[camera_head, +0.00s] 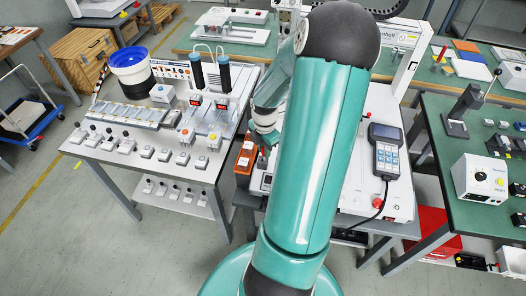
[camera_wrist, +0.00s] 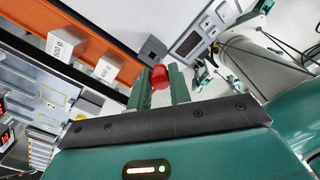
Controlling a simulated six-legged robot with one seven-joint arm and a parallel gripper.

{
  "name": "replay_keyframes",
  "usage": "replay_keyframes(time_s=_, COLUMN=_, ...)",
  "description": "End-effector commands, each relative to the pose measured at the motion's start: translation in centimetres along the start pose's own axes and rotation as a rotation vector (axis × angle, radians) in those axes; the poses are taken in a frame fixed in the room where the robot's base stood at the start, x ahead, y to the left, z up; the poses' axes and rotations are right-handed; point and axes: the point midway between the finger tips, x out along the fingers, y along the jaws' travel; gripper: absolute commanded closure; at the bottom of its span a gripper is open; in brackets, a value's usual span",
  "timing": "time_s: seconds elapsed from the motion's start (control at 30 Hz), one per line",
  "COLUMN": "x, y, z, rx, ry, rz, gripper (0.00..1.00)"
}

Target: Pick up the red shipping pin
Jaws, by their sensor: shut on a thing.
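The red shipping pin (camera_wrist: 160,76) is between the two green fingers of my gripper (camera_wrist: 159,88) in the wrist view. The fingers are shut on it, and its rounded red end shows at the fingertips. In the head view my teal arm covers most of the work area, and the pin cannot be made out there. My gripper is by the white machine (camera_head: 345,185), close to the orange rack (camera_head: 246,157).
The orange rack holds white weight blocks marked 500 g (camera_wrist: 62,46). A grey block (camera_wrist: 152,48) stands just beyond the fingertips. A handheld keypad (camera_head: 386,150) lies on the white machine at right. A bench of small devices (camera_head: 100,150) stands at left; open floor lies in front.

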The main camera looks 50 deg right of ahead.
Motion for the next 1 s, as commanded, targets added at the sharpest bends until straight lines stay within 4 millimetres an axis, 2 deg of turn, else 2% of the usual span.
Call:
replay_keyframes(time_s=0.23, x=-4.7, y=-3.7, z=-0.8, rx=0.003, ry=-0.006, rz=0.001, gripper=1.00)
replay_keyframes(time_s=0.4, x=-6.3, y=-7.4, z=-1.8, rx=0.003, ry=-0.006, rz=-0.001, gripper=1.00)
replay_keyframes(time_s=0.6, x=-7.7, y=-10.5, z=-2.7, rx=0.002, ry=-0.005, rz=0.001, gripper=1.00)
replay_keyframes(time_s=0.8, x=-8.4, y=-12.1, z=-3.1, rx=0.000, ry=-0.002, rz=0.000, gripper=1.00)
replay_keyframes(time_s=1.0, x=-9.3, y=-12.3, z=-3.2, rx=-0.001, ry=-0.003, rz=0.001, gripper=1.00)
